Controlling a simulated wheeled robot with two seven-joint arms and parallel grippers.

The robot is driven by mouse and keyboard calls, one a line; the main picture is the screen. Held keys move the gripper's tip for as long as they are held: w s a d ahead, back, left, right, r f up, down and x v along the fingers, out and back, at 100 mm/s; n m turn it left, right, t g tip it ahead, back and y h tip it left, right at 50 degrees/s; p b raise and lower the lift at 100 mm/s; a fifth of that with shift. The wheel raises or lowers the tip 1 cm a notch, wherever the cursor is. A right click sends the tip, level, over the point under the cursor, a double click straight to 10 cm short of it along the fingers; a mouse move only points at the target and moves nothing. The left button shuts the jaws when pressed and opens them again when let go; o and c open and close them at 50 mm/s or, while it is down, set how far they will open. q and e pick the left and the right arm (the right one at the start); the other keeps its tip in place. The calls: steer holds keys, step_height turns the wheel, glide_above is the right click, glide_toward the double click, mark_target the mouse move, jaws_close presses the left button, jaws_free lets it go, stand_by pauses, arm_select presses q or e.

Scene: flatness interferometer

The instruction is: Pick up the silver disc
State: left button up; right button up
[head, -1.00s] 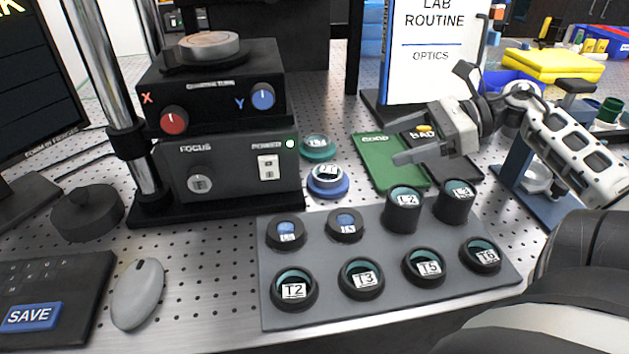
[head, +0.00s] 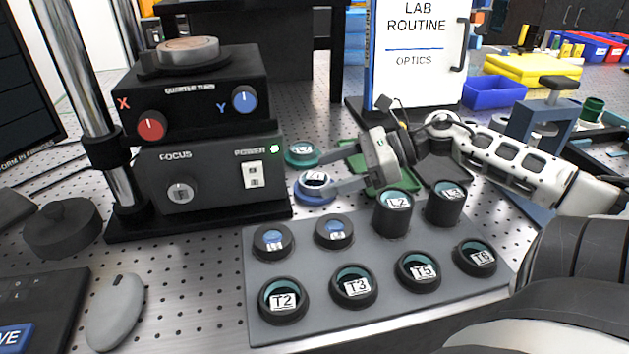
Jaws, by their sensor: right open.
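The silver disc (head: 188,48) lies flat on a round black stage on top of the quarter-turn box (head: 195,95), at the upper left of the head view. My right gripper (head: 328,170) reaches in from the right, with its two fingers spread and pointing left. It is open and empty, right of the focus box and well apart from the silver disc, lower and to its right. Its fingertips are close to a teal-rimmed optic (head: 303,153) and a blue-rimmed optic (head: 315,186); I cannot tell whether they touch. My left gripper is not in view.
A grey tray (head: 262,328) with several black-ringed optics stands in front. Green and black mats (head: 437,172) lie partly behind my right gripper. A LAB ROUTINE sign (head: 417,60) stands behind. A metal post (head: 85,70) rises left of the stage; a mouse (head: 115,312) lies front left.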

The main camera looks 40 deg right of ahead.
mark_target(314, 182)
steer(key=shift+x, duration=1.4)
steer(key=shift+r, duration=0.1)
steer(key=shift+c, duration=0.2)
steer(key=c, duration=1.1)
steer(key=shift+r, duration=0.1)
